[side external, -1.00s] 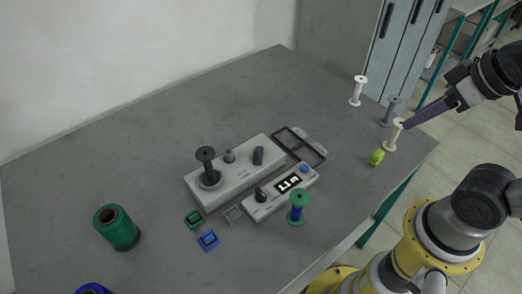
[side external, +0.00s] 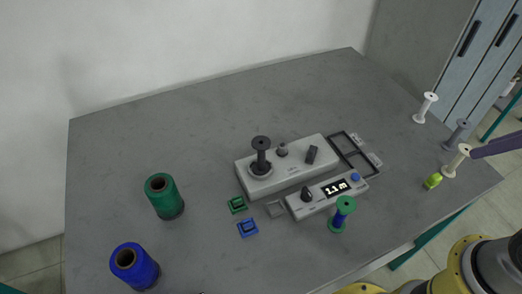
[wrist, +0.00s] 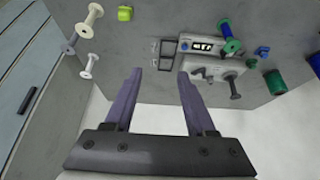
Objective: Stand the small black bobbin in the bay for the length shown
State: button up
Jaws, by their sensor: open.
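The black bobbin (side external: 261,152) stands upright on the left end of the grey winder block (side external: 300,168). It also shows in the wrist view (wrist: 233,86). A display (side external: 335,188) on the grey control box shows lit digits that look like 1.1 m. The bay frame (side external: 347,147), dark with two open cells and small labels too small to read, lies right of the winder; it also shows in the wrist view (wrist: 157,47). My gripper (wrist: 160,74) is open and empty, its purple fingers pointing toward the table. In the side view only a finger shows, at the right edge.
White (side external: 426,107), grey (side external: 457,134) and cream (side external: 456,160) bobbins stand at the table's right, beside a lime object (side external: 433,180). A green-and-blue bobbin (side external: 341,214) stands before the control box. Green (side external: 165,197) and blue (side external: 135,267) thread spools stand left. The back is clear.

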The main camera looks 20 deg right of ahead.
jog(key=shift+o, duration=1.1)
jog(key=shift+s+f+m, duration=0.1)
jog(key=shift+s+m, duration=0.05)
jog(key=shift+m, duration=0.15)
jog(key=w+r+m, duration=0.2)
jog(key=w+r, duration=0.1)
jog(key=r, duration=0.3)
jog(key=w+a+r+g, duration=0.1)
jog(key=w+a+r, duration=0.2)
jog(key=w+a, duration=0.35)
jog(key=w+a+r+g, duration=0.1)
jog(key=w+a+r, duration=0.2)
jog(key=w, duration=0.7)
jog(key=w+a+f+g, duration=0.2)
jog(key=w+a+f, duration=0.5)
jog(key=a, duration=0.4)
jog(key=a+f+n, duration=0.1)
jog(key=a+f, duration=0.2)
jog(key=w+a+f+g, duration=0.1)
jog(key=a+f, duration=0.2)
jog(key=w+a+f+n, duration=0.1)
jog(key=a+f, duration=0.2)
jog(key=shift+a+f+n+g, duration=0.3)
jog(key=shift+f, duration=0.05)
jog(key=shift+s+a, duration=0.15)
